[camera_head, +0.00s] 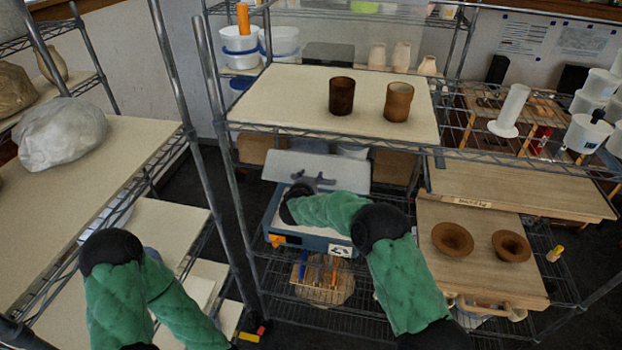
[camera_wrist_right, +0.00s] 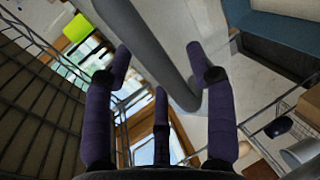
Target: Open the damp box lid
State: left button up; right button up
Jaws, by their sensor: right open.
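The damp box (camera_head: 340,245) is a blue, open-topped container with a pale interior, on a shelf below the upper board in the head view. Its pale lid (camera_head: 345,168) stands raised and tilted at the back of the box. My right arm reaches across the box from the right. My right gripper (camera_head: 318,180) is in front of the lid, with purple fingers spread and empty. The arm hides part of the box. In the right wrist view the open gripper (camera_wrist_right: 160,75) has a grey post behind its fingers; a blue edge shows at upper right. My left gripper is out of view.
Upright metal shelf posts (camera_head: 220,150) stand left of the box. Two brown cups (camera_head: 342,95) stand on the board above. Two brown bowls (camera_head: 453,239) sit on wooden boards at right.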

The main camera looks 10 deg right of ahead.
jog(key=v, duration=1)
jog(key=shift+s+r, duration=0.2)
jog(key=shift+s, duration=0.15)
jog(key=shift+a, duration=0.1)
